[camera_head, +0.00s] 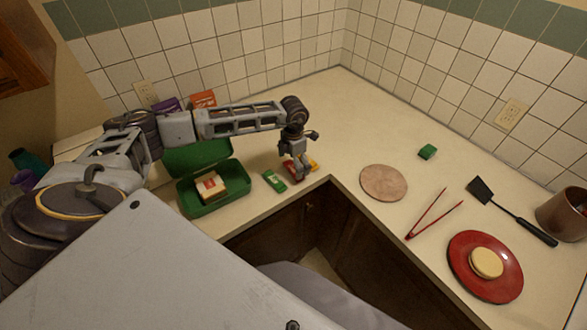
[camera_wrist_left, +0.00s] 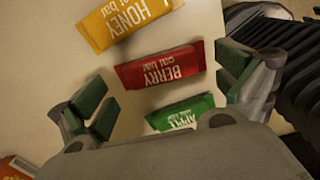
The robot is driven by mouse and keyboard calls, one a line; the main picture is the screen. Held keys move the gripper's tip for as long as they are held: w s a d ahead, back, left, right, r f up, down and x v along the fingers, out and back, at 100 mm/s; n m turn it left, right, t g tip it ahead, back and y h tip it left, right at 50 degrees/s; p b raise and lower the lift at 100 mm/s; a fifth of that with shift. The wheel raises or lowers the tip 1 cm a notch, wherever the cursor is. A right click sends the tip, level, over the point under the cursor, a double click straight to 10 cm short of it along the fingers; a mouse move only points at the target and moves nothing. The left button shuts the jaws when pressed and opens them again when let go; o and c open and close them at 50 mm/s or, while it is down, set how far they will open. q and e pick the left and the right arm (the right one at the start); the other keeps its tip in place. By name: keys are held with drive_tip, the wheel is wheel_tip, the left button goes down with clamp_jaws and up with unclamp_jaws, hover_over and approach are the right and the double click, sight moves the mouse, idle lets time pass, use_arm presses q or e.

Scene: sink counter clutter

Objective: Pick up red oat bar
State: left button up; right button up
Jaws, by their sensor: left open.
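The red berry oat bar (camera_wrist_left: 161,67) lies flat on the counter in the left wrist view, between a yellow honey oat bar (camera_wrist_left: 130,20) and a green apple oat bar (camera_wrist_left: 182,115). My left gripper (camera_head: 297,174) hangs over the bars in the head view and largely hides the red one. In the left wrist view the left gripper's (camera_wrist_left: 165,87) green-padded fingers are spread to either side of the red bar, with nothing held. The green bar (camera_head: 274,181) lies just left of the gripper in the head view. My right gripper is not in view.
An open green lunch box (camera_head: 207,205) holding a pale package (camera_head: 210,185) stands left of the bars. A round board (camera_head: 383,183), red tongs (camera_head: 430,217), a red plate (camera_head: 465,278) and a spatula (camera_head: 509,209) lie to the right. The counter's front edge is close.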

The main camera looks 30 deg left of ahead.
use_arm(q)
drive_tip(key=shift+f, duration=0.85)
drive_tip(key=c, duration=0.8)
